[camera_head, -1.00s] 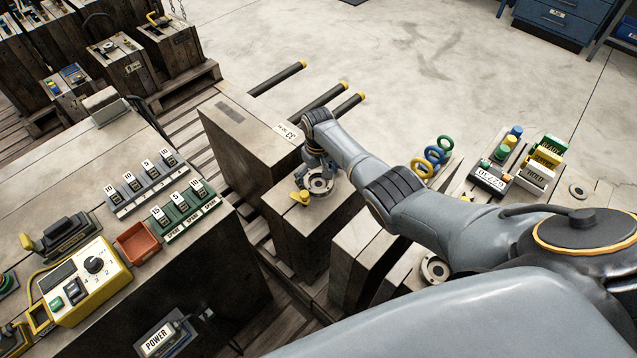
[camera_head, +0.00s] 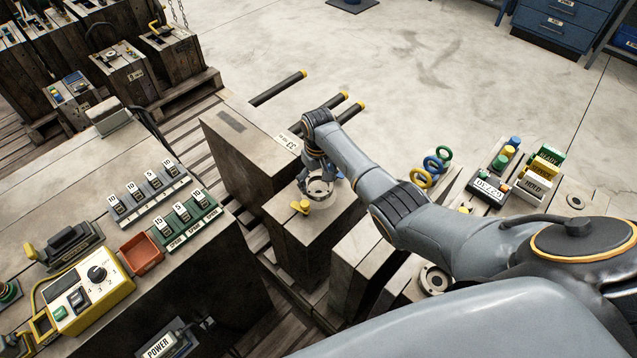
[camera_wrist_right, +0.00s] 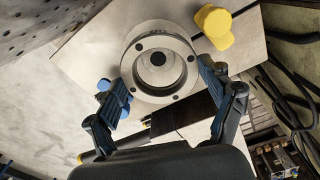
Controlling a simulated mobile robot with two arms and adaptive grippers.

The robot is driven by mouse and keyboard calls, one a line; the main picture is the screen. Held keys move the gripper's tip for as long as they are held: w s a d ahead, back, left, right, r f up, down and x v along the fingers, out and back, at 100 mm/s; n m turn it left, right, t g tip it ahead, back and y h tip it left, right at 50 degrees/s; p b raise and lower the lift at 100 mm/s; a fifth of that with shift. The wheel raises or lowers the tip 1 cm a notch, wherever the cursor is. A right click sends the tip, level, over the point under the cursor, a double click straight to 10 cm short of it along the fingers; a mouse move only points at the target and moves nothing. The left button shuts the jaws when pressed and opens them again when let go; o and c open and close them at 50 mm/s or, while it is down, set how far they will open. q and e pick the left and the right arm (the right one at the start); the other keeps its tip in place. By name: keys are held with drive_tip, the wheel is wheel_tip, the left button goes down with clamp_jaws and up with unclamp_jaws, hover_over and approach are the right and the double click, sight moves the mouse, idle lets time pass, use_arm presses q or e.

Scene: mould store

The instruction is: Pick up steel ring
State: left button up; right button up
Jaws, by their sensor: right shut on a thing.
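The steel ring (camera_head: 322,191) is a thick grey ring with small holes in its face. It is over the top of a concrete-topped timber block (camera_head: 292,222) in the head view. My right gripper (camera_head: 318,176) reaches over it from above and is shut on it. In the right wrist view the steel ring (camera_wrist_right: 130,68) sits between the two dark fingers of my right gripper (camera_wrist_right: 165,80), one on each side. I cannot tell whether a gap separates the ring from the block. My left gripper is not in view.
A yellow knob (camera_head: 299,206) stands on the block close to the ring, and a blue one (camera_wrist_right: 104,86) shows opposite it. A taller block (camera_head: 240,140) stands behind left. Coloured rings (camera_head: 421,179) lie to the right. A bench with a yellow control box (camera_head: 90,295) fills the left.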

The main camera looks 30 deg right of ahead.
drive_tip(key=s+a+r+p, duration=0.2)
drive_tip(key=s+a+r, duration=0.6)
drive_tip(key=s+r, duration=0.1)
drive_tip(key=shift+s+a+p, duration=0.15)
drive_tip(key=shift+s+p, duration=0.25)
drive_tip(key=shift+s, duration=0.45)
drive_tip(key=shift+r, duration=0.1)
